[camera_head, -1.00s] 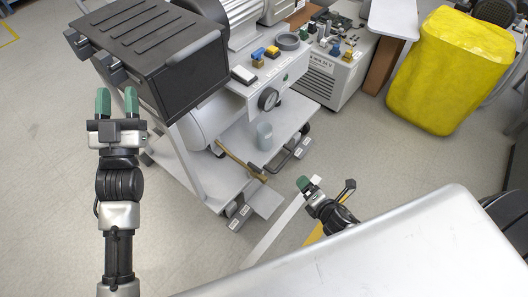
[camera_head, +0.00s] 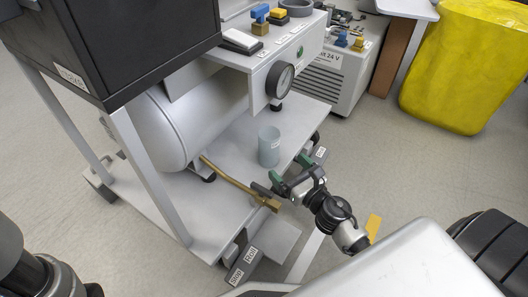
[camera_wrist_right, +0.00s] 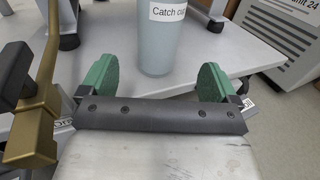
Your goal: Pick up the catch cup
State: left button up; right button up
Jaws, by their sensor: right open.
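The catch cup (camera_head: 269,147) is a translucent blue-grey cylinder standing upright on the lower shelf (camera_head: 235,165) of the compressor cart. My right gripper (camera_head: 290,171) is open and empty at the shelf's front edge, close in front of the cup. In the right wrist view the cup (camera_wrist_right: 158,45) carries a "Catch cup" label and stands ahead, between the lines of the two green fingertips. The fingers appear short of it. Its top is cut off there. My left gripper is out of view.
A brass pipe with a valve (camera_head: 240,186) lies just left of my right gripper. The white tank (camera_head: 185,125) is left of the cup, and a pressure gauge (camera_head: 280,80) hangs above. Grey pedals (camera_head: 262,243) stick out below the shelf.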

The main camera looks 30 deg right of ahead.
aim_at(268, 147)
jog(key=w, duration=0.3)
jog(key=w+a, duration=0.1)
jog(key=w, duration=0.5)
jog(key=shift+w+a, duration=0.3)
jog(key=shift+p, duration=0.3)
jog(key=c, duration=1)
jog(key=shift+r, duration=0.1)
